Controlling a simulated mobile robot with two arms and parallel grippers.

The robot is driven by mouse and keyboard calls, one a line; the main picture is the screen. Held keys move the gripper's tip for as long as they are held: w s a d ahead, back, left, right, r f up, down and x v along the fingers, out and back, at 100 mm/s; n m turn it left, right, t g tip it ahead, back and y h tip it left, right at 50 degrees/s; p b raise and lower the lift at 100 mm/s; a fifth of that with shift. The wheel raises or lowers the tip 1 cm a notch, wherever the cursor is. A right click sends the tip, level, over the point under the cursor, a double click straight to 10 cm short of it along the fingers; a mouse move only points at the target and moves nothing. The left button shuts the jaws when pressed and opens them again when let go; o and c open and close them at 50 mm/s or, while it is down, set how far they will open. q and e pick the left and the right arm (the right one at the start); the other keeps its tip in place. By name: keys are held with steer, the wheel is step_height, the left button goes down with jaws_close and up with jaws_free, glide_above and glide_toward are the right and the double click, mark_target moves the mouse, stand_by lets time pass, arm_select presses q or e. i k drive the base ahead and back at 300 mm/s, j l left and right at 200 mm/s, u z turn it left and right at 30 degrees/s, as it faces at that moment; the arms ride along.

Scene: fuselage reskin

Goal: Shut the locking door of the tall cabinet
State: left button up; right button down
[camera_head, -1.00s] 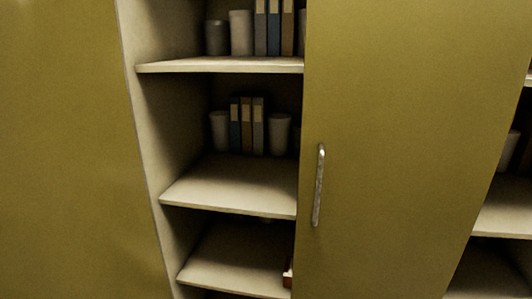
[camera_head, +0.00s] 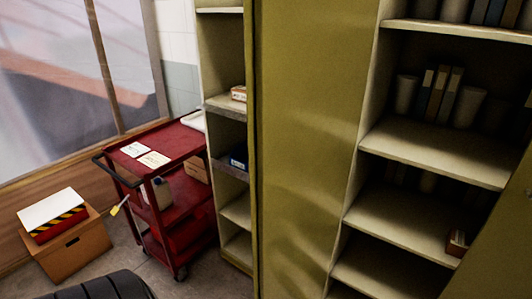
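The tall olive cabinet shows a broad door panel (camera_head: 305,150) in the middle, with no handle visible on it. To its right is an open bay with cream shelves (camera_head: 435,150) holding books and cups. Another olive door (camera_head: 490,255) shows in part at the lower right edge, cut off by the frame. Left of the middle panel is a narrow open bay with shelves (camera_head: 238,208) and a few small boxes. I cannot tell which panel is the locking door. Neither of my grippers is in view.
A red cart (camera_head: 185,208) with papers on top stands left of the cabinet, a yellow tag (camera_head: 119,206) at its side. A cardboard box (camera_head: 68,247) with a striped item on it sits by the window wall. A black rounded thing (camera_head: 105,286) is at the bottom left.

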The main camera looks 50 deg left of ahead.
mark_target(307, 62)
steer(key=j+z, duration=0.15)
steer(key=j, duration=0.4)
steer(key=k+j+z, duration=0.1)
steer(key=j, duration=0.4)
steer(key=k+j+z, duration=0.15)
steer(key=j, duration=0.35)
steer(key=k+j+z, duration=0.1)
steer(key=j, duration=0.4)
steer(key=i+j, duration=0.1)
steer(key=j, duration=0.2)
steer(key=i+j+z, duration=0.1)
steer(key=j, duration=0.2)
steer(key=i+j, duration=0.1)
steer(key=j, duration=0.2)
steer(key=i+l+z, duration=0.05)
